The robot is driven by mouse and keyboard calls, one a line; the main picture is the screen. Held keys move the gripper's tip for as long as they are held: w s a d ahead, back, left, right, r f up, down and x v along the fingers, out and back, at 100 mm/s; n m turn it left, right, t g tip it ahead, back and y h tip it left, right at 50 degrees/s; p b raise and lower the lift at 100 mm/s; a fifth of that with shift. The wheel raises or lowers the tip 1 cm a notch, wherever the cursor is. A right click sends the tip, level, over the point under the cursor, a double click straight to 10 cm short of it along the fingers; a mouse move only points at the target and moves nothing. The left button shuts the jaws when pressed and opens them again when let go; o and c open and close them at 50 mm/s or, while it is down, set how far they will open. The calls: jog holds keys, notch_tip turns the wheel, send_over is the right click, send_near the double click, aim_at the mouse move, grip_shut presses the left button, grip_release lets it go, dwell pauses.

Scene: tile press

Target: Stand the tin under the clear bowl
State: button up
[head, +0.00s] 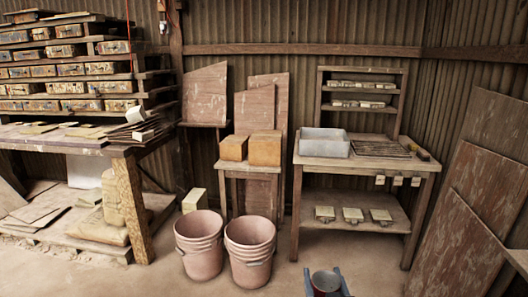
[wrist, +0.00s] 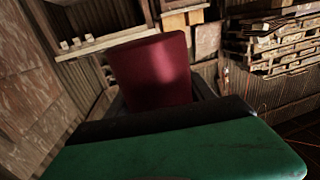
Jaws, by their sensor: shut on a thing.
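A dark red tin (head: 326,283) shows at the bottom edge of the head view, with its round grey top facing up. My gripper (head: 325,279) is shut on it, with a finger on either side, and its lower part is cut off by the frame. In the wrist view the dark red tin (wrist: 152,70) stands out beyond a broad green, dark-edged shape that fills the lower part; I cannot tell what that shape is. I see no clear bowl in either view.
Two pinkish buckets (head: 250,250) stand on the floor ahead. Behind them are a small stand with two tan blocks (head: 264,148) and a wooden bench (head: 345,172) bearing a grey tray (head: 323,142). A loaded workbench (head: 75,142) is left; boards (head: 478,195) lean right.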

jog(key=s+r+p, duration=0.2)
jog(key=r+p, duration=0.6)
jog(key=r, duration=0.1)
jog(key=s+r+p, duration=0.2)
jog(key=r+p, duration=0.7)
jog(key=r, duration=0.1)
jog(key=shift+s+r, duration=0.1)
jog(key=shift+s, duration=0.05)
